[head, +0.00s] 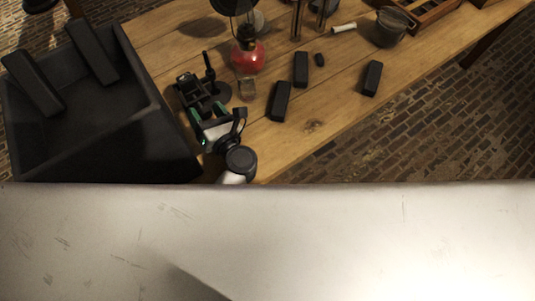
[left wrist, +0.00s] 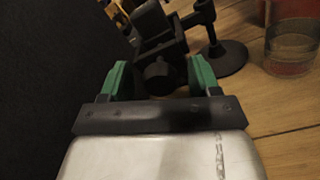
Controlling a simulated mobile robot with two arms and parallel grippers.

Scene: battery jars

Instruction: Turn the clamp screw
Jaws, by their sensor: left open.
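A dark clamp (head: 190,92) stands on the wooden table near its left edge, beside an upright post on a round base (head: 215,92). In the left wrist view, the clamp's dark body (left wrist: 160,30) has a round screw knob (left wrist: 158,77) facing me. My left gripper (head: 208,111) is just in front of the clamp. In the left wrist view its green-padded fingers (left wrist: 160,80) are open, one on each side of the knob. Gaps show between knob and pads, so it is not gripped. My right gripper is not in view.
A black bin (head: 172,130) with dark slabs borders the table's left end. A red lantern (head: 248,56) and glass jar (head: 246,90) stand right of the clamp. Several black blocks (head: 280,100) lie further right. A pot (head: 391,28) and wooden tray (head: 432,12) are at the back.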

